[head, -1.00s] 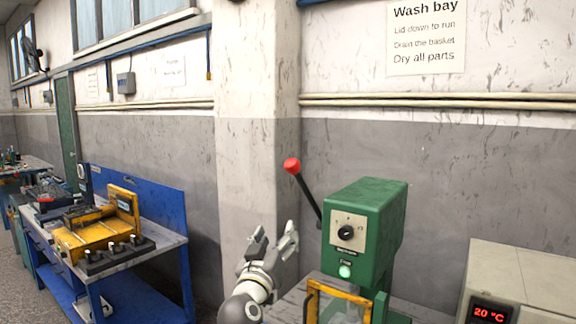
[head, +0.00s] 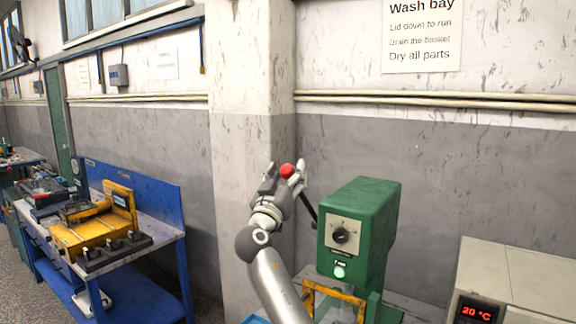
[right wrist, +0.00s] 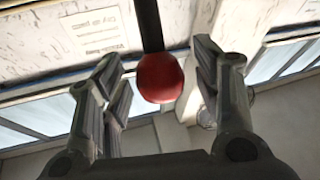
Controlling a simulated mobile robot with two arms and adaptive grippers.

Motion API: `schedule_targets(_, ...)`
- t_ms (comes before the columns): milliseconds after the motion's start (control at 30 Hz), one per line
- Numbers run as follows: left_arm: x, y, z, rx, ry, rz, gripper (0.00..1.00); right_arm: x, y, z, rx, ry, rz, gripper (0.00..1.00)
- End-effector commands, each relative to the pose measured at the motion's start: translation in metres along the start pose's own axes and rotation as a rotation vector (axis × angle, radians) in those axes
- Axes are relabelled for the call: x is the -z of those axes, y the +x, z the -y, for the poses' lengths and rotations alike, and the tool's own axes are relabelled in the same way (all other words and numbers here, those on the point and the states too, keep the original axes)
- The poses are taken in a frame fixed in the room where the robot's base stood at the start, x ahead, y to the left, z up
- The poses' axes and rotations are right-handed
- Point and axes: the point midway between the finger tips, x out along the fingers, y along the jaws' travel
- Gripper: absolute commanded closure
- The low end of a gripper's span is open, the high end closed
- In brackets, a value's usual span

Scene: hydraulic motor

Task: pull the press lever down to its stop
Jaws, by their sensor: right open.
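The green press (head: 362,225) stands at the right of centre in the head view. Its dark lever (head: 306,206) slants up and left to a red knob (head: 287,171). My right gripper (head: 283,172) is raised at the knob, with one finger on each side of it. In the right wrist view the red knob (right wrist: 161,78) sits between the two open fingers, with visible gaps on both sides. The dark lever rod (right wrist: 149,25) runs up from the knob there. My left gripper is not in view.
A yellow guard frame (head: 335,300) is at the front of the press. A beige washer with a red display (head: 477,312) stands at the right. A blue workbench (head: 150,205) with a yellow fixture (head: 90,232) is at the left. A pillar (head: 252,120) rises behind my gripper.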

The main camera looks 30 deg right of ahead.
Motion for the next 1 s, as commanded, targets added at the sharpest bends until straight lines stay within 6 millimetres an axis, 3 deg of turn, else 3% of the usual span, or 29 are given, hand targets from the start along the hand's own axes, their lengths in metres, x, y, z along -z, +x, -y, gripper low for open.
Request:
schedule_targets(367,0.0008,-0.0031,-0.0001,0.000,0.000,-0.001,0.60,-0.0012,0.0068,-0.0003,0.000,0.000,0.001,0.42)
schedule_targets(833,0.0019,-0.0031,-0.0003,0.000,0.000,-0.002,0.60,-0.0010,0.0064,-0.0002,0.000,0.000,0.001,1.00)
schedule_targets(1000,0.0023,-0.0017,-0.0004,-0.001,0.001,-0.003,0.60,-0.0017,0.0059,0.0001,0.000,0.000,0.000,1.00)
